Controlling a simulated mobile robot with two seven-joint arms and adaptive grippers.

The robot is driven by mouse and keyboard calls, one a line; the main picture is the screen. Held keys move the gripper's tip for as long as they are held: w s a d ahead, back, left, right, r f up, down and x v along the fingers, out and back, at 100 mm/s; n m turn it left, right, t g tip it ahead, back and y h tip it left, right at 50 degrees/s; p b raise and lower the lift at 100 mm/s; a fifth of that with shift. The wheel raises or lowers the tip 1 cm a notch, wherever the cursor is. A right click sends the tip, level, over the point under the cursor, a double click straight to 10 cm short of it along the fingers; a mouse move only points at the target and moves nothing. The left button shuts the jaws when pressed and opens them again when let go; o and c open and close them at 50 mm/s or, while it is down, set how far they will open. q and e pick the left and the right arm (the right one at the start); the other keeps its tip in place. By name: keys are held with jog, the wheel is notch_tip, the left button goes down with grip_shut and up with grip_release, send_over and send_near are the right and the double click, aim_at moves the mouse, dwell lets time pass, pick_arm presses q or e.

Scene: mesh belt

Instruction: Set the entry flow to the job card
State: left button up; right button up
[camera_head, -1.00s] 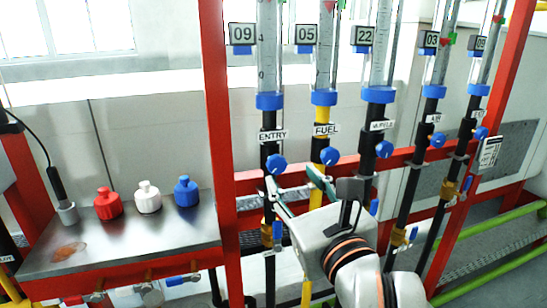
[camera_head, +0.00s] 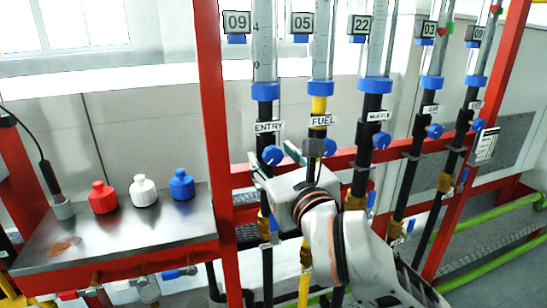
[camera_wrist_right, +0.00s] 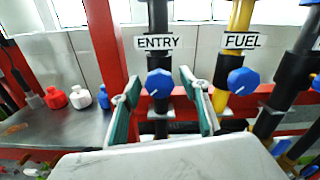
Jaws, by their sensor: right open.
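The ENTRY flow tube (camera_head: 265,60) stands leftmost in the row, with the ENTRY label (camera_head: 269,127) on its black pipe. Its blue ENTRY knob (camera_head: 272,155) sits just below the label. My right gripper (camera_wrist_right: 159,80) is open, its two green-lined fingers on either side of the ENTRY knob (camera_wrist_right: 160,83) in the right wrist view. I cannot tell whether they touch it. A tag reading 09 (camera_head: 237,22) hangs beside the tube. My left gripper is not in view.
The FUEL knob (camera_wrist_right: 243,81) on the yellow pipe is close to the right finger. More tubes with blue knobs stand to the right. Red, white and blue bottles (camera_head: 143,193) stand on a metal bench (camera_head: 120,238) at left. A red post (camera_head: 212,110) rises left of ENTRY.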

jog(key=c, duration=1.1)
